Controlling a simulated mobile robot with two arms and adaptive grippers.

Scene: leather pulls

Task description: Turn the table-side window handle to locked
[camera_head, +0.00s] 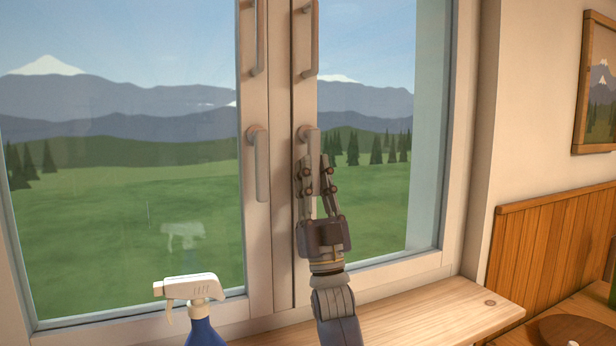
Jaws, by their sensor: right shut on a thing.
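The table-side window handle (312,138) is on the right sash of the window, nearer the table. Its top mount shows above my fingertips, and its grip seems to point down between my fingers, partly hidden by them. My right gripper (315,162) comes up from below and is shut on this handle. The other window handle (262,178) is on the left sash and hangs straight down, apart from my gripper. My left gripper is not in view.
A spray bottle (203,322) with a white head and blue body stands at lower left by the sill. The wooden sill (440,316) is bare to the right of my arm. Long vertical pulls (258,40) sit above the handles. A table (595,305) shows at lower right.

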